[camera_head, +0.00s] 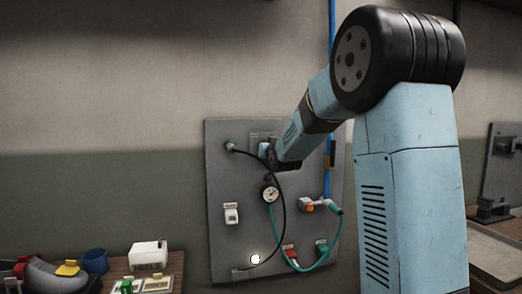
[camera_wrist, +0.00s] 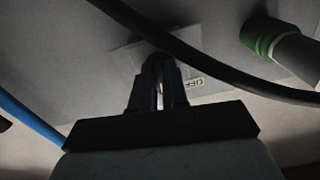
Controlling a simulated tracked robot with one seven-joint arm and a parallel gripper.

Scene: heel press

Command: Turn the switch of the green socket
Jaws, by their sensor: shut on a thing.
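My gripper (camera_head: 268,153) is at the upper part of the grey wall panel (camera_head: 220,190), in front of a small square plate (camera_head: 262,137). In the wrist view my gripper (camera_wrist: 160,68) is shut on the switch at that plate (camera_wrist: 124,62); the fingers hide most of the switch. A small label (camera_wrist: 195,82) with lettering shows beside the fingertips. A green-ringed socket (camera_wrist: 262,38) with a grey plug is to the right of the plate there; in the head view this socket (camera_head: 230,146) is left of my gripper. A small green socket (camera_head: 321,247) sits low on the panel.
A black cable (camera_wrist: 190,55) crosses the wrist view close to my fingers. A round gauge (camera_head: 270,192), a white switch box (camera_head: 231,214), a red socket (camera_head: 290,253), a teal hose (camera_head: 287,262) and a lit white lamp (camera_head: 255,259) are lower on the panel.

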